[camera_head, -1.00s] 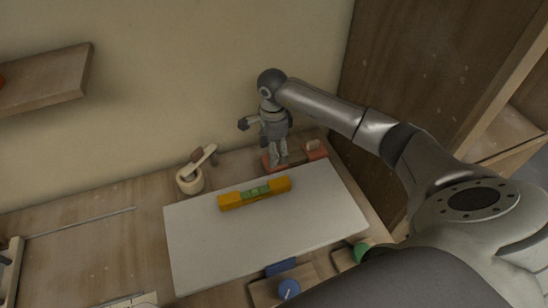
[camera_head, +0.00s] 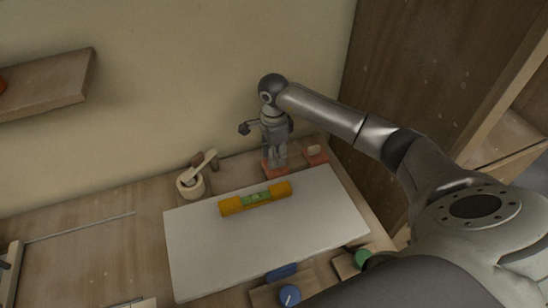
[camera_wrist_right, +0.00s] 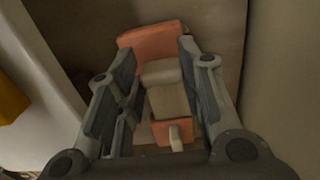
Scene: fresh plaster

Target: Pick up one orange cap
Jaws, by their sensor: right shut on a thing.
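My right gripper (camera_head: 275,158) points down near the back of the worktop and is shut on an orange cap (camera_head: 275,170), whose orange edge shows below the fingers. In the right wrist view the fingers (camera_wrist_right: 160,95) close around a pale block (camera_wrist_right: 168,100), with orange parts (camera_wrist_right: 150,40) above and below it. How the pale and orange parts join is hard to tell. A second orange cap (camera_head: 317,157) with a pale top stands just to the right. My left gripper is not in view.
A white board (camera_head: 240,243) with a yellow level (camera_head: 237,204) lies in front. A pot (camera_head: 191,184) stands to the left. Blue (camera_head: 290,295) and green (camera_head: 363,257) things sit at the front edge. A tall wooden cabinet (camera_head: 430,80) rises on the right.

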